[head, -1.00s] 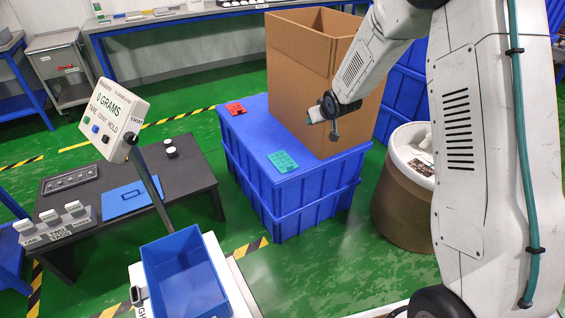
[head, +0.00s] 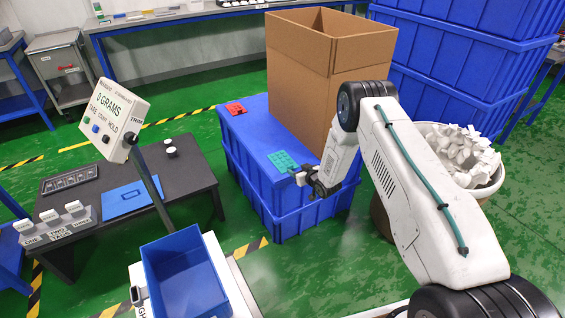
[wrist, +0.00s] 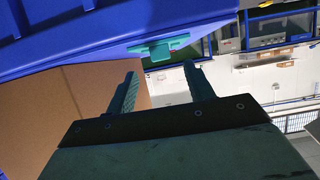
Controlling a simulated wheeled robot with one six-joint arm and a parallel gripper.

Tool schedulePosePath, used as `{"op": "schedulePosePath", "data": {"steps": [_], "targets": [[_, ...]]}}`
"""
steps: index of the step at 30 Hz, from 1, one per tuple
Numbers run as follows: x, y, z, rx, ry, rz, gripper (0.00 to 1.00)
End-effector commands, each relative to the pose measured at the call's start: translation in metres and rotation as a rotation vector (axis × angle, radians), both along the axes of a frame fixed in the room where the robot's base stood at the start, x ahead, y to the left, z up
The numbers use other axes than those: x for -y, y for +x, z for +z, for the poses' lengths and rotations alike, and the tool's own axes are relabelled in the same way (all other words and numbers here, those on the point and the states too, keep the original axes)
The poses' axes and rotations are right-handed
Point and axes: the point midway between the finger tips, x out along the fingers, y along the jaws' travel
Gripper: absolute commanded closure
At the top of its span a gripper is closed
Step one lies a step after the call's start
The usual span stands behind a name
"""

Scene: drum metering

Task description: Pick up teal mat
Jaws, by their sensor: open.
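The teal mat (head: 282,160) lies flat on the blue lidded crate (head: 262,135), near its front right edge. It also shows nearly edge-on in the wrist view (wrist: 160,48), at the border of the blue crate. My gripper (head: 298,176) is right beside the mat, at its near right side in the head view. In the wrist view the two fingers (wrist: 162,84) are spread, nothing is between them, and the mat lies beyond their tips.
A tall open cardboard box (head: 325,80) stands on the crate behind the mat. A drum of white pieces (head: 462,155) is on the right. A blue tray (head: 185,272) sits on the scale at the front. A dark table (head: 140,185) with a blue mat stands left.

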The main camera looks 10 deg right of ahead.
Motion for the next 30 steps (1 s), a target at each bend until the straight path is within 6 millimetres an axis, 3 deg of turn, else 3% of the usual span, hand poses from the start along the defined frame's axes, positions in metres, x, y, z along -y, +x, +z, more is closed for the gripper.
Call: {"op": "schedulePosePath", "data": {"steps": [9,18,19,24,30], "targets": [[-0.014,0.038,-0.018,-0.001,-0.001,-0.001,0.47],[-0.016,0.044,-0.020,-0.002,-0.001,-0.001,0.47],[-0.016,0.044,-0.020,-0.002,-0.001,-0.001,0.50],[-0.016,0.044,-0.020,-0.002,-0.001,-0.001,0.97],[-0.016,0.044,-0.020,-0.001,-0.001,-0.001,0.99]]}}
